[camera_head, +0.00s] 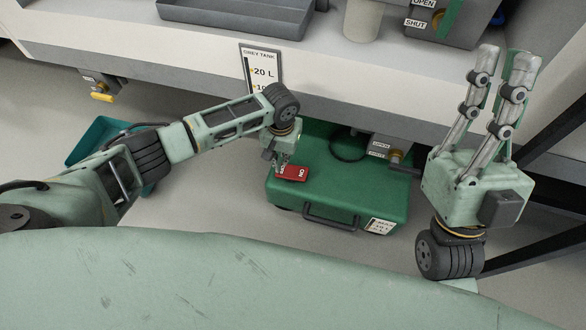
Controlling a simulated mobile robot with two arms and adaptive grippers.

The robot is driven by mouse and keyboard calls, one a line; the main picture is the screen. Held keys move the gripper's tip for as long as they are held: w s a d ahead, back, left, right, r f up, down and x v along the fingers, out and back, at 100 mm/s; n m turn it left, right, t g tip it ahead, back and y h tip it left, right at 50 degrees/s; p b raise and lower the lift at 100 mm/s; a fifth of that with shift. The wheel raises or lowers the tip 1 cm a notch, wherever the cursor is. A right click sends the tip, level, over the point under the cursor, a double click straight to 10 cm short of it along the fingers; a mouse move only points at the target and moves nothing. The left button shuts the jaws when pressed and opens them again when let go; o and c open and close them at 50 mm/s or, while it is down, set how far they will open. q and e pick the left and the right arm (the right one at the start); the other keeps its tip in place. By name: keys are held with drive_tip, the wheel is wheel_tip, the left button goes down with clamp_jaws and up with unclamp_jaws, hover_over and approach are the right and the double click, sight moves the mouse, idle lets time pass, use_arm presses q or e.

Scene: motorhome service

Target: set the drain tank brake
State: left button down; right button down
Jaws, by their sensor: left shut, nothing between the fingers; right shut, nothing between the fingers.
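The green drain tank (330,205) lies on the floor below the motorhome's side, with a dark handle at its front and a white label. A red brake piece (293,173) with white lettering sits on its top, near the left edge. My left gripper (280,170) is shut and points down at the left end of the red piece. I cannot tell whether its fingertips touch it. The gripper covers part of that end. My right gripper (507,58) is shut and empty, raised with fingers up, right of the tank.
A grey tank gauge plate (261,68) is on the motorhome's side. A valve with open and shut labels (395,156) hangs behind the tank. A teal tray (97,140) lies at the left, partly behind my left arm. Dark struts (555,130) stand at the right.

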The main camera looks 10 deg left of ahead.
use_arm(q)
drive_tip(key=shift+r+p, duration=0.75)
drive_tip(key=shift+p, duration=0.05)
drive_tip(key=shift+r+p, duration=0.3)
drive_tip(key=shift+p, duration=0.15)
drive_tip(key=shift+r+p, duration=0.25)
drive_tip(key=shift+p, duration=0.05)
use_arm(e)
drive_tip(key=w+f+g+h, duration=0.3)
drive_tip(key=w+f+g, duration=0.5)
drive_tip(key=f, duration=0.3)
drive_tip(key=shift+w+a, duration=0.45)
drive_tip(key=shift+w, duration=0.1)
